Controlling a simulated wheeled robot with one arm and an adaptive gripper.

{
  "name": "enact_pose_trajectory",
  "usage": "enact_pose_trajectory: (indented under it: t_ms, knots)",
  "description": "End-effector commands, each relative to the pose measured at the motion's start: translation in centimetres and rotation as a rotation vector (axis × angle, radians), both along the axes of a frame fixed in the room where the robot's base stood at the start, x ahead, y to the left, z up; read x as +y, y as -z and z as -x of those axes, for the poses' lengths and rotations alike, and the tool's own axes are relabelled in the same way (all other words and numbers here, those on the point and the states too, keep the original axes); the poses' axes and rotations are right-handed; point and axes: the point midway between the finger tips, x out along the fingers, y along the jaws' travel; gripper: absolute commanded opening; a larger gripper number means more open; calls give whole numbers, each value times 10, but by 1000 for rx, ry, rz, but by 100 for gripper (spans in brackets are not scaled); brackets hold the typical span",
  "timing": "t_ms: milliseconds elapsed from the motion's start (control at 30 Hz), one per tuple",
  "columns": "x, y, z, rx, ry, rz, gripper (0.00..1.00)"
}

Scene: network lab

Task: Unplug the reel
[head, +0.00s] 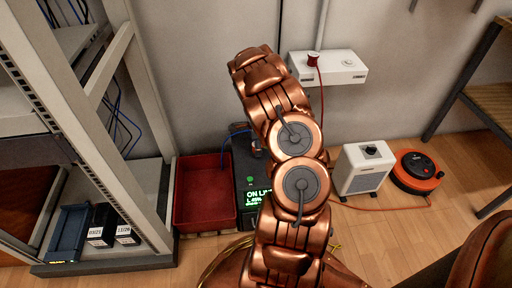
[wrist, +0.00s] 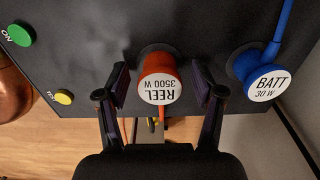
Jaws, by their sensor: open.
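The reel plug (wrist: 160,80), red with a white face reading "REEL 3500 W", sits in a socket on the top of a black power unit (wrist: 95,40) in the wrist view. My gripper (wrist: 158,72) is open, with one finger on each side of this plug; small gaps show at both sides. The black unit (head: 241,165) stands on the floor in the head view, with a green "ON LINE" display partly behind my arm. The orange cable reel (head: 417,170) lies on the floor at the right. In the head view my arm hides the reel plug and most of my gripper.
A blue plug (wrist: 265,75) marked "BATT 30 W" sits close right of my gripper. A green ON button (wrist: 20,35) and yellow test button (wrist: 64,97) are at left. A red bin (head: 205,190), white heater (head: 362,172) and white wall box (head: 328,66) stand around the unit.

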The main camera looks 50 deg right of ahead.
Motion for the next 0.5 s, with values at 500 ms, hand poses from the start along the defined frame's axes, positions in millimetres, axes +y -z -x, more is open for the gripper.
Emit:
enact_pose_trajectory:
  t_ms: [500]
  knots:
    - [0, 0, 0, 1, -1, 1, 66]
